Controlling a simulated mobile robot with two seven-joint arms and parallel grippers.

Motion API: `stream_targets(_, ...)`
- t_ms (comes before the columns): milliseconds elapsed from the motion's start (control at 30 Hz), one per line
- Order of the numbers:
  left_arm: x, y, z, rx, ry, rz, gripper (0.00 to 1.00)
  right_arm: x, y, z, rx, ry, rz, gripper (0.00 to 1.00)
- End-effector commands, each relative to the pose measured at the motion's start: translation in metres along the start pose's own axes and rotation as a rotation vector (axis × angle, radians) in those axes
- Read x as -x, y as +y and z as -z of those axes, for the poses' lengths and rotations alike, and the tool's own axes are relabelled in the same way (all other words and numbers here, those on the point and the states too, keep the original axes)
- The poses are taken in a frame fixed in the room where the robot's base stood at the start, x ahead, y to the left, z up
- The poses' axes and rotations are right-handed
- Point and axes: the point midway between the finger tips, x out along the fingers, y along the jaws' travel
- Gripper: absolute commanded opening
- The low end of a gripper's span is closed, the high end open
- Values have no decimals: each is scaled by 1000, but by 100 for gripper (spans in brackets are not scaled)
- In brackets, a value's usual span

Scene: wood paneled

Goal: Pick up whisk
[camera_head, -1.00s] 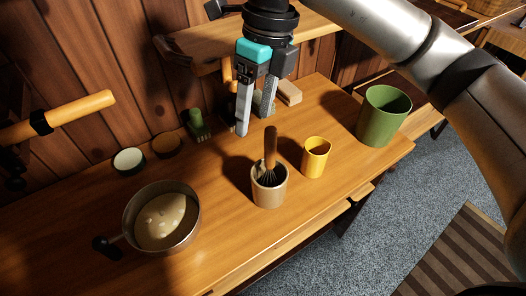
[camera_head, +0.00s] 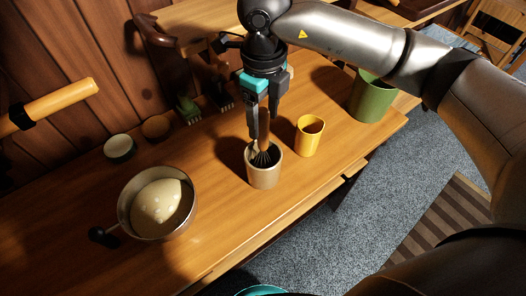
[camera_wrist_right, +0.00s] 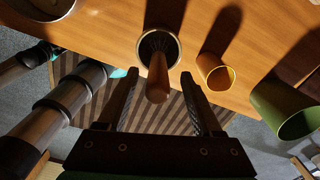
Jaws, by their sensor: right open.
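The whisk stands in a beige cup (camera_head: 264,174) on the wooden table. Its wire end is in the cup and its wooden handle points up. In the wrist view, the whisk's handle (camera_wrist_right: 158,78) rises toward the camera between my fingers. My right gripper (camera_head: 263,134) is open above the cup, pointing down, with its fingers either side of the handle; it also shows in the wrist view (camera_wrist_right: 160,88). I cannot tell whether a finger touches the handle. My left gripper is not in view.
A yellow cup (camera_head: 309,137) stands close to the right of the beige cup. A green bin (camera_head: 370,98) is farther right. A pot (camera_head: 130,210) is at the left. Small bowls (camera_head: 120,147) and a green brush (camera_head: 187,108) line the wall. The table front is clear.

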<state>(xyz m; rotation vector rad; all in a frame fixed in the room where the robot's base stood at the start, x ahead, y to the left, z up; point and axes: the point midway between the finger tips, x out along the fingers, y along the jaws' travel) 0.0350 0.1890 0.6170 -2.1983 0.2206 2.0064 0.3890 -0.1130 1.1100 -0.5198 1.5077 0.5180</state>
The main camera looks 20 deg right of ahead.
Motion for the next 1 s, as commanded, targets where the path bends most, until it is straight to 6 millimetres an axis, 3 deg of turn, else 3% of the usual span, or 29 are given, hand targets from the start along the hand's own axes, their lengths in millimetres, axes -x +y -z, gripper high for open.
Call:
stream_targets(233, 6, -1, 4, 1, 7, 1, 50, -35, 3, 2, -1, 2, -3, 67)
stream_targets(533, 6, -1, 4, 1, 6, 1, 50, -41, 2, 2, 0, 0, -1, 67)
stream_targets(1000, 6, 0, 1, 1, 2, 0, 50, -40, 3, 2, 0, 0, -1, 15)
